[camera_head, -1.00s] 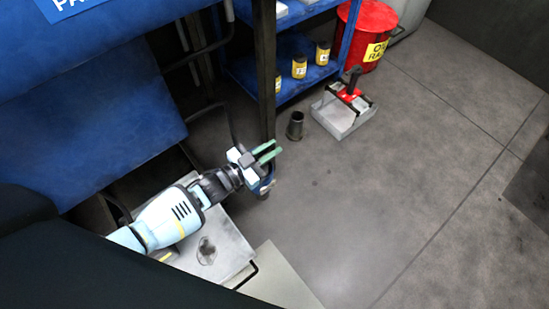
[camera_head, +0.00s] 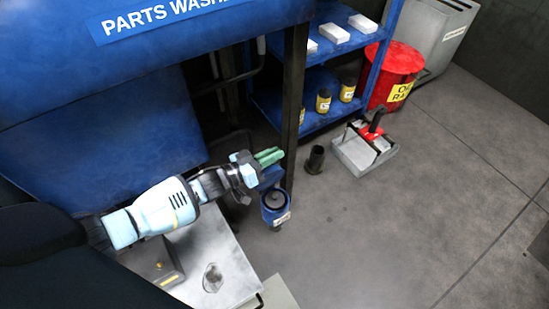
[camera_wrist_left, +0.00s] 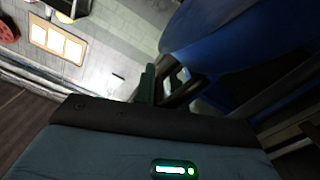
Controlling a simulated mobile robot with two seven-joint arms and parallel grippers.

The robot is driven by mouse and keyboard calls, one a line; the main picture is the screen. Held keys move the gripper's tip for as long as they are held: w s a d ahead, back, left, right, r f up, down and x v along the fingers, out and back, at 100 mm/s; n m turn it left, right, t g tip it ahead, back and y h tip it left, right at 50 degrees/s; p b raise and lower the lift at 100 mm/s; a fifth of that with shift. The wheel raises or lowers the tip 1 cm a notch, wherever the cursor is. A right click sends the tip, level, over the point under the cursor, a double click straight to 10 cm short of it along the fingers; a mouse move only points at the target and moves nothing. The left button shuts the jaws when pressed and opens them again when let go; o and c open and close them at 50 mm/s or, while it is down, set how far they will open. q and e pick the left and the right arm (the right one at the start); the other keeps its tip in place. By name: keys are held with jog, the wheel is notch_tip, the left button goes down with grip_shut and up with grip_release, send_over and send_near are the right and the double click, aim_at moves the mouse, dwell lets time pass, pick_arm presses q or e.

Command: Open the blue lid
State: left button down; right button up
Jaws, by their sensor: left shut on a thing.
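The blue lid (camera_head: 190,45) appears to be the large blue panel at the upper left of the head view, with a "PARTS WASHER" sign on it. A blue surface, probably part of it, fills the upper right of the left wrist view (camera_wrist_left: 235,35). My left gripper (camera_head: 268,156) is in front of a dark upright post, its green fingers close together. One green finger (camera_wrist_left: 147,85) shows in the wrist view beside a dark, handle-like bar (camera_wrist_left: 182,88) near the blue surface. The grip itself is mostly hidden. My right gripper is not in view.
A blue shelf (camera_head: 265,100) with yellow-labelled jars stands behind the post. A red bin (camera_head: 400,65), a grey tray with a red and black item (camera_head: 362,152) and a dark cup (camera_head: 316,160) stand beyond. The floor at right is clear.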

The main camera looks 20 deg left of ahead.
pick_arm(q)
jog(key=shift+s+a+f, duration=0.15)
jog(key=shift+f, duration=0.25)
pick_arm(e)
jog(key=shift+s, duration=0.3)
pick_arm(q)
jog(key=c, duration=1.5)
grip_release()
jog(key=shift+r, duration=0.15)
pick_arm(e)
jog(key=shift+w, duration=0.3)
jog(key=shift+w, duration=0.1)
